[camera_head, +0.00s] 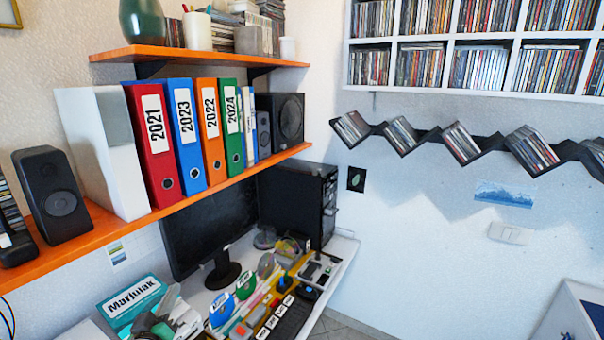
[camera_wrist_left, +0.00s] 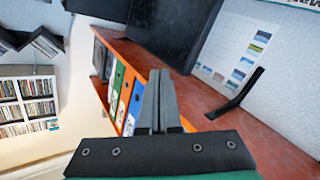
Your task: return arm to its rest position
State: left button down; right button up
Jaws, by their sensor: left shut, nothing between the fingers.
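My left gripper (camera_wrist_left: 160,76) shows in the left wrist view, its two grey fingers pressed together with nothing between them. It points toward an orange shelf (camera_wrist_left: 215,95) with upright binders on it, and the binders stand left of the fingers in that view. In the head view I cannot clearly pick the gripper out of the clutter at the bottom left. My right gripper is in neither view.
In the head view, the orange shelf (camera_head: 80,243) holds binders, including a red one (camera_head: 152,146), and a black speaker (camera_head: 53,193). Below are a monitor (camera_head: 209,222) and a cluttered desk.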

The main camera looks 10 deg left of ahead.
pick_arm(q)
jog(key=s+d+r+m+t+h, duration=0.1)
jog(key=d+r+t, duration=0.1)
jog(key=d+r, duration=0.5)
jog(key=s+d+r+m+t+h, duration=0.1)
jog(key=d+r+m+t+h, duration=0.2)
jog(key=r, duration=0.7)
jog(key=s+d+r+t, duration=0.2)
jog(key=d+r, duration=0.4)
jog(key=r, duration=0.3)
jog(key=s+d+r+m+t+h, duration=0.2)
jog(key=s+d+r+m, duration=0.1)
jog(key=s+r, duration=0.45)
jog(key=s+d+r+m+t+h, duration=0.2)
jog(key=s+d+r+m, duration=0.15)
jog(key=s+r, duration=0.45)
notch_tip(320, 180, up, 29)
jog(key=p, duration=3)
jog(key=shift+s+n+p, duration=0.3)
jog(key=shift+s+n, duration=0.05)
jog(key=shift+n, duration=0.1)
